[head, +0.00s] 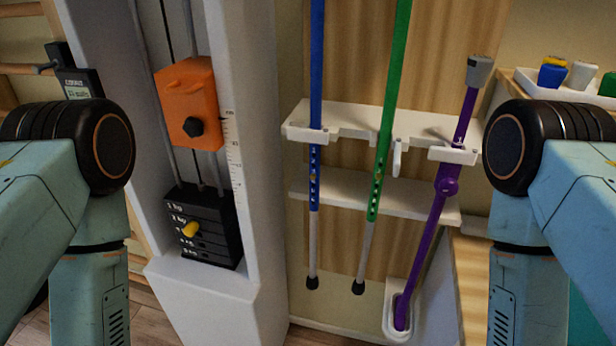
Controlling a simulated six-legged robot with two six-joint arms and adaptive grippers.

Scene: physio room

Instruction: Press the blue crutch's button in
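The blue crutch (316,75) hangs upright in the white rack, left of the green crutch. Its lower tube has a row of holes with a small brass-coloured button (313,178) showing, just below the rack's upper shelf. A grey lower tube (312,240) with a black rubber tip (312,283) comes out beneath it. The crutch's top is out of the picture. I cannot tell how far the button stands out. My two arms come in at the left and right edges, bent downward. Both grippers are below the picture and not seen.
The green crutch (385,130) hangs close to the right, and a purple cane (438,205) leans in the rack (350,184). A weight machine with an orange block (189,100) and black weights (200,228) stands left. A white tray (530,82) with coloured items is at upper right.

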